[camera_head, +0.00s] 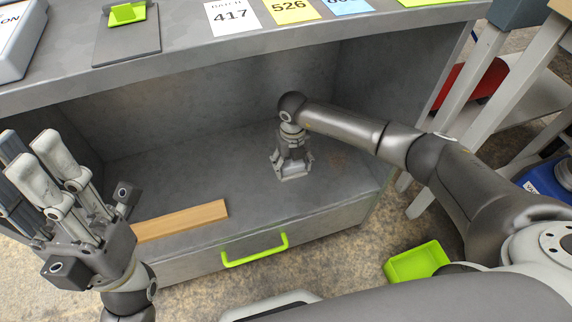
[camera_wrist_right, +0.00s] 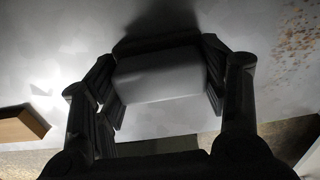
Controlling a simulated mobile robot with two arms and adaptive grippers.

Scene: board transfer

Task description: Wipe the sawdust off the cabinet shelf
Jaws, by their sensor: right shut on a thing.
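The grey cabinet shelf (camera_head: 240,200) is the floor of the open cabinet. A faint brownish patch of sawdust (camera_head: 341,161) lies on it, right of my right gripper. In the right wrist view the sawdust (camera_wrist_right: 298,45) shows as brown specks at the upper right. My right gripper (camera_head: 292,166) points down and is shut on a pale block (camera_wrist_right: 160,78). The block is at the shelf surface, beside the sawdust; fingers hide its sides. My left gripper (camera_head: 42,160) is raised at the left, outside the cabinet, with its fingers apart and empty.
A wooden board (camera_head: 182,220) lies on the shelf's front left. A green handle (camera_head: 255,249) juts from the cabinet's front. Numbered cards (camera_head: 233,17) lie on the cabinet top. A green bin (camera_head: 416,262) stands on the floor at right. The shelf between board and right gripper is clear.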

